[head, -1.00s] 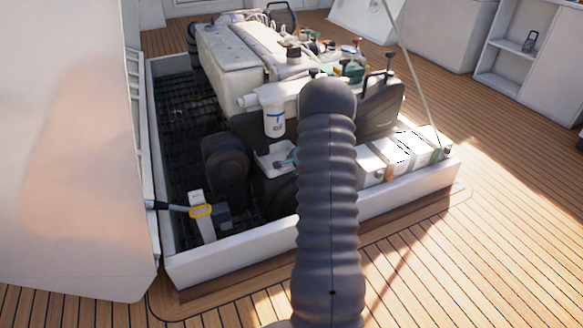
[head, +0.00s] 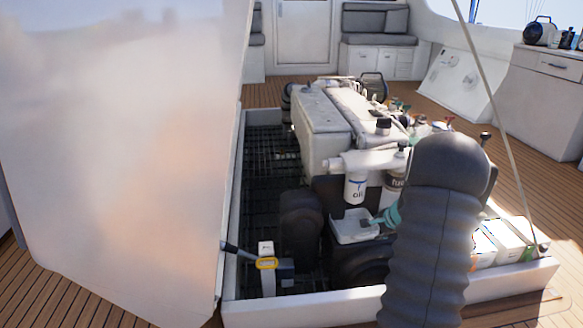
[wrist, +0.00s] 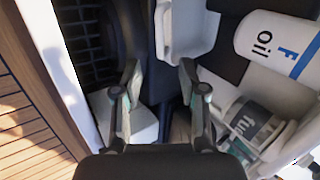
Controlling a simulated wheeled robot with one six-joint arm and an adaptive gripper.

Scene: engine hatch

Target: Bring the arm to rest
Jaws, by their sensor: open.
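My dark ribbed arm (head: 430,240) rises at the right of the head view and covers part of the engine. My gripper (wrist: 159,80) shows in the wrist view with its two fingers apart and nothing between them. It is over the engine bay, with a white tray (wrist: 185,40) just beyond the fingertips. The oil filter (wrist: 275,45) and fuel filter (wrist: 250,125) lie to the right of the fingers.
The engine (head: 322,122) sits in a white-rimmed hatch (head: 300,308). The raised white hatch lid (head: 120,150) stands at the left. White boxes (head: 497,243) and a thin strut (head: 500,120) are at the right. Wooden deck (head: 262,95) is clear behind.

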